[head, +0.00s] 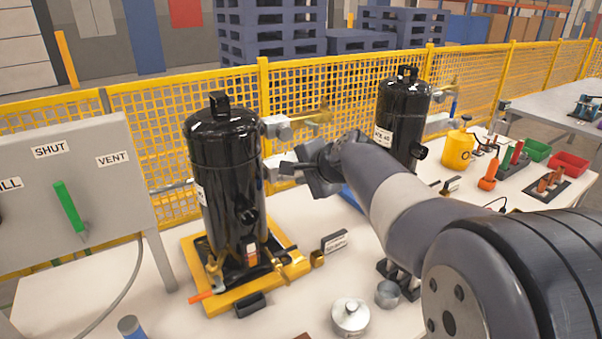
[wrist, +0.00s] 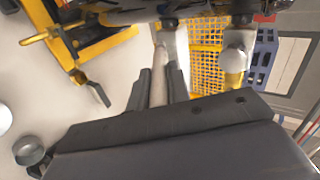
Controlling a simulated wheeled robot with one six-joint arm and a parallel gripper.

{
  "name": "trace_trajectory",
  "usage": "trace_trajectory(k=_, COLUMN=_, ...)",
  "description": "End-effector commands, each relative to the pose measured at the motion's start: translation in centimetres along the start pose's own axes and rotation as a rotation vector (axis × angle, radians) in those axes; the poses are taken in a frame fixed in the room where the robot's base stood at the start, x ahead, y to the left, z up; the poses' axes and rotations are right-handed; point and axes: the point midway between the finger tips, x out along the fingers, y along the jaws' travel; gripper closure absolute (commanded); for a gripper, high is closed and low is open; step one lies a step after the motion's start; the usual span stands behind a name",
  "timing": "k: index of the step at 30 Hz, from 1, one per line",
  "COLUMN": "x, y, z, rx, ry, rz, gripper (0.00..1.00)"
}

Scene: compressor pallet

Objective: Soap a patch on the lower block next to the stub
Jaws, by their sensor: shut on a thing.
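The black compressor (head: 225,165) stands upright on a yellow pallet base (head: 195,262). On its right side are an upper grey block (head: 277,127) with a brass stub and a lower grey block (head: 272,168). My gripper (head: 290,168) is just right of the lower block; whether its held tool touches the block I cannot tell. In the wrist view my gripper (wrist: 163,85) is shut on a pale, slim tool (wrist: 158,88) that points toward the compressor. Its tip is small and unclear. The lower block's stub and any soap patch cannot be made out.
A second black compressor (head: 402,115) stands behind my arm. A grey panel (head: 75,195) with a green lever (head: 69,207) is at left. A yellow container (head: 457,150) and trays are at right. Yellow fencing (head: 330,90) runs behind.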

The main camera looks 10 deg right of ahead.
Motion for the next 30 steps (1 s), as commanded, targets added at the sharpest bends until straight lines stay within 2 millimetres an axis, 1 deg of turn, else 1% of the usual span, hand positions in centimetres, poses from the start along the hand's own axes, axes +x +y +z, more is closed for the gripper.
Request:
trace_trajectory(k=25, x=1.2, y=-0.9, z=-0.1, rx=0.000, ry=0.000, rz=0.000, gripper=1.00)
trace_trajectory(k=30, x=1.2, y=-0.7, z=-0.7, rx=0.002, ry=0.002, rz=0.000, gripper=1.00)
